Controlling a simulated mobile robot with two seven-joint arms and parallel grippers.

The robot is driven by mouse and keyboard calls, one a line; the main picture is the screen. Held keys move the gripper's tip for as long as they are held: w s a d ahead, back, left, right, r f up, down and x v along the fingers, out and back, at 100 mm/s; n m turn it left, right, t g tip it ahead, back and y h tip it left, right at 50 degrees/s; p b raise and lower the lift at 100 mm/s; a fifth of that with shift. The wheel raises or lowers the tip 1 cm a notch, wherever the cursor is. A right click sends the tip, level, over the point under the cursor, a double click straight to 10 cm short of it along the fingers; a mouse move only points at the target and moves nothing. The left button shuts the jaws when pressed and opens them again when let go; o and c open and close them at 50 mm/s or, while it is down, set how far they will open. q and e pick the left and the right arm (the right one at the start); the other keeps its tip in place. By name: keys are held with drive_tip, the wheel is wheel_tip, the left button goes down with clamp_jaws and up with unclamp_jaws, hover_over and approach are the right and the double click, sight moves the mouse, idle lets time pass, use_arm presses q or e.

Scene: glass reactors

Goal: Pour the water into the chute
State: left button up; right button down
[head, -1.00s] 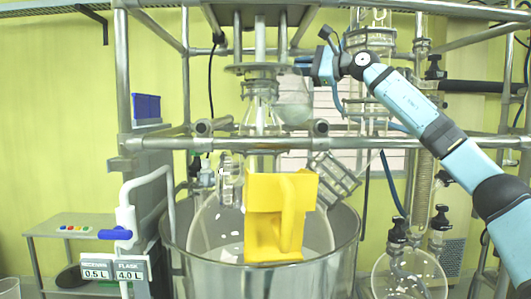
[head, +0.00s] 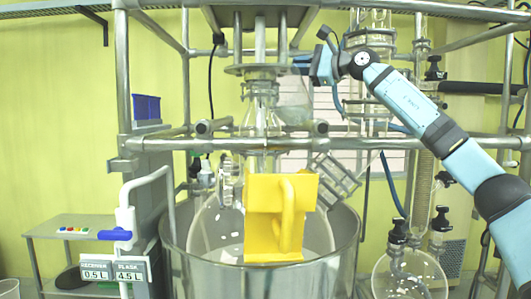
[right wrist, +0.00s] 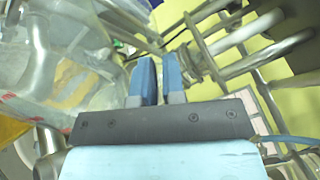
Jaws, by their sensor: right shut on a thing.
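My right gripper (head: 303,63) reaches in from the right at the top of the reactor. It is shut on a clear glass vessel (head: 294,98), which hangs beside the glass neck (head: 262,92) under the metal plate. The vessel's tilt and any water in it are hard to make out. In the right wrist view the blue fingers (right wrist: 157,80) stand close together, and what lies between them is unclear. The large glass flask (head: 218,228) sits below in a clear round tub (head: 345,262). I cannot surely identify the chute. My left gripper is not in view.
A yellow block with a handle (head: 281,215) is in front of the flask. Metal rails (head: 400,143) cross around the gripper. A display (head: 115,270) reads 0.5 L and 4.5 L. More glassware (head: 410,270) stands at the right.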

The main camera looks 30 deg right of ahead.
sight(296, 76)
drive_tip(key=shift+s+a+r, duration=0.1)
drive_tip(key=shift+a, duration=0.05)
idle(0.3)
drive_tip(key=shift+a+n, duration=0.1)
drive_tip(key=shift+n, duration=0.3)
drive_tip(key=shift+s+r, duration=0.1)
idle(0.8)
drive_tip(key=shift+a+n+b, duration=0.1)
drive_tip(key=shift+n+b, duration=0.2)
drive_tip(key=shift+s+a, duration=0.1)
drive_tip(key=shift+a+f+n+b, duration=0.2)
drive_tip(key=shift+n+b, duration=0.1)
drive_tip(key=shift+b, duration=0.1)
idle(0.3)
drive_tip(key=shift+s+a, duration=0.1)
drive_tip(key=shift+s, duration=0.05)
drive_tip(key=shift+a+f+b, duration=0.15)
drive_tip(key=shift+b, duration=0.2)
drive_tip(key=shift+s+a+f+n+b, duration=0.3)
drive_tip(key=shift+s+a+n+b, duration=0.05)
drive_tip(key=shift+a+n+b, duration=0.25)
idle(0.7)
